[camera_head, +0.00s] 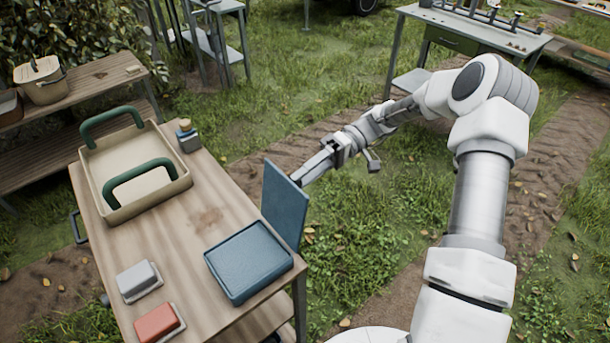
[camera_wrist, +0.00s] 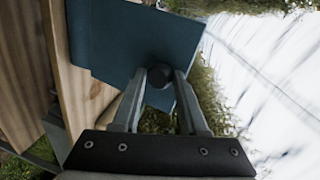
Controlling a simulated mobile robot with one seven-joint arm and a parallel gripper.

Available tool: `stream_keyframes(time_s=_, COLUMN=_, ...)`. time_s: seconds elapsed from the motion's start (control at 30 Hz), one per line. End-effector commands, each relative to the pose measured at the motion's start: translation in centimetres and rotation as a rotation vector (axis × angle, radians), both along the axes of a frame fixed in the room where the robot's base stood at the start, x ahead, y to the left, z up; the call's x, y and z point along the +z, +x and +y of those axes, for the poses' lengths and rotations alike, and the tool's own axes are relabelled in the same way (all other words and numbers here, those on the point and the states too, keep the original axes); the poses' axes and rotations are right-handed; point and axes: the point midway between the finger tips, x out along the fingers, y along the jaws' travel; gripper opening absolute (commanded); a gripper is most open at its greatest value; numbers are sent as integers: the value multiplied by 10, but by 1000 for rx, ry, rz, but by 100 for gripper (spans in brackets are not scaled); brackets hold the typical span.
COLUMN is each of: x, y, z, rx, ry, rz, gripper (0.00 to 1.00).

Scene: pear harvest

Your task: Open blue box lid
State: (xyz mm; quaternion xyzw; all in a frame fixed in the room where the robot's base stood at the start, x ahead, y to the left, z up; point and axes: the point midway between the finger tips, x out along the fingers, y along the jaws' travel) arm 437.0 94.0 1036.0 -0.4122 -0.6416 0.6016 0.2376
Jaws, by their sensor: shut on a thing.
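The blue box (camera_head: 248,264) sits near the right front corner of the wooden table, its shallow rimmed top uncovered. The blue lid (camera_head: 284,205) stands nearly upright beside the box's far right side, at the table's edge. I cannot tell whether it is joined to the box. My gripper (camera_head: 308,174) is behind the lid, on the side away from the table. In the wrist view, my gripper (camera_wrist: 160,78) is shut on a dark round knob (camera_wrist: 160,75) on the blue lid (camera_wrist: 115,38). The lid hides part of the fingertips in the head view.
The wooden table (camera_head: 207,217) also bears a beige tray (camera_head: 125,203) with green handles, a small bottle (camera_head: 187,138), a grey block (camera_head: 138,279) and a red block (camera_head: 158,323). A bench (camera_head: 80,83) stands at left, another table (camera_head: 478,27) behind. Grass lies open right of the table.

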Motion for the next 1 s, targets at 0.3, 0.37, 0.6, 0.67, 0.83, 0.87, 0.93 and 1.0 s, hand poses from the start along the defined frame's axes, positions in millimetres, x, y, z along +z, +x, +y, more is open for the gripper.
stream_keyframes(time_s=0.3, x=-12, y=-2, z=-1, rx=2, ry=-24, rz=-1, gripper=70)
stream_keyframes(time_s=0.37, x=-11, y=-2, z=-1, rx=2, ry=-23, rz=-2, gripper=70)
stream_keyframes(time_s=0.6, x=-9, y=-1, z=-1, rx=1, ry=-20, rz=-3, gripper=70)
stream_keyframes(time_s=0.67, x=-9, y=-1, z=-1, rx=0, ry=-20, rz=-4, gripper=70)
stream_keyframes(time_s=0.83, x=-8, y=-1, z=-1, rx=1, ry=-19, rz=-4, gripper=70)
stream_keyframes(time_s=0.87, x=-7, y=-1, z=-1, rx=1, ry=-19, rz=-4, gripper=70)
stream_keyframes(time_s=0.93, x=-7, y=-1, z=0, rx=2, ry=-20, rz=-4, gripper=70)
stream_keyframes(time_s=1.0, x=-6, y=-1, z=0, rx=2, ry=-19, rz=-5, gripper=70)
